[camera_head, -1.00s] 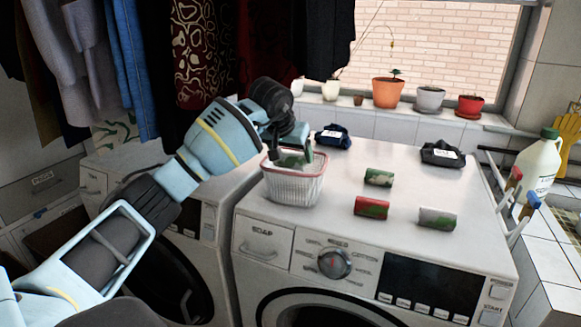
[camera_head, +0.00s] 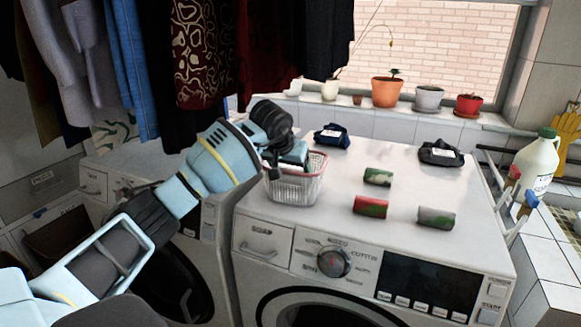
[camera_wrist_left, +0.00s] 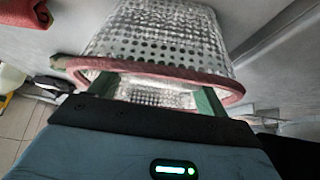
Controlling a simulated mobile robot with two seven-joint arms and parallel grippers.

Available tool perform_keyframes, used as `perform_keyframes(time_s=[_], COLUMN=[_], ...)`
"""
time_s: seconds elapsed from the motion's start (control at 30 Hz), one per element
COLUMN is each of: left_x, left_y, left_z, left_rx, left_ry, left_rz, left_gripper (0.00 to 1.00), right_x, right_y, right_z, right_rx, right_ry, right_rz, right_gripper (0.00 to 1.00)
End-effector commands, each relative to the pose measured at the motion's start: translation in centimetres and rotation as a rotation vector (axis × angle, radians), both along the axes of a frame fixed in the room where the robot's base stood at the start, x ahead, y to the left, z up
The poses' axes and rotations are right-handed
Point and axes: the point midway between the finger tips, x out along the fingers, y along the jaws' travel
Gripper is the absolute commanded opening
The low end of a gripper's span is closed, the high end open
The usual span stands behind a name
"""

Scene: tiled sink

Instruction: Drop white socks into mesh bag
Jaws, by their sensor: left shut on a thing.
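A white mesh-walled basket (camera_head: 296,187) with a pinkish rim stands on the left part of the washing machine top. My left gripper (camera_head: 287,158) is at its left rear rim. In the left wrist view, its two green fingers (camera_wrist_left: 157,97) are spread apart at the basket's red-pink rim (camera_wrist_left: 160,70), with part of the basket between them. The gripper is shut on the basket, though the exact contact is partly hidden. The basket's contents are hidden. I cannot make out white socks or a separate mesh bag. My right gripper is not in view.
Dark blue (camera_head: 332,136) and black (camera_head: 440,153) folded cloth bundles lie behind. Hanging clothes (camera_head: 200,50) are above left. A milk-white jug (camera_head: 537,167) stands at the right.

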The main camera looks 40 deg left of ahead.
Motion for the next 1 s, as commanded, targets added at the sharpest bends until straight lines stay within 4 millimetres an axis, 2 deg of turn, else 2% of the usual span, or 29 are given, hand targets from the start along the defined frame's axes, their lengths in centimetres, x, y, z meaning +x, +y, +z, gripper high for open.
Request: perform_keyframes(time_s=[0.4,0.43,0.6,0.87,1.0], left_x=[0.0,0.0,0.0,0.0,0.0], left_y=[0.0,0.0,0.0,0.0,0.0], left_z=[-0.9,-0.9,-0.9,-0.8,0.2], left_rx=[0.0,0.0,0.0,0.0,-0.002], left_ry=[0.001,0.001,0.001,0.001,-0.003], left_rz=[-0.001,-0.001,0.0,0.0,0.001], left_gripper=[0.51,0.79,0.98,0.98,0.98], right_x=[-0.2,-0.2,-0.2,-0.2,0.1], right_y=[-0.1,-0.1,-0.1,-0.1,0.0], right_z=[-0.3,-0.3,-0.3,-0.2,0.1], right_rx=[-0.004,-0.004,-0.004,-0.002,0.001], right_ry=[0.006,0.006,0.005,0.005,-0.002], right_rz=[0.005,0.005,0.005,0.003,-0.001], right_gripper=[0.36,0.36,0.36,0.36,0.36])
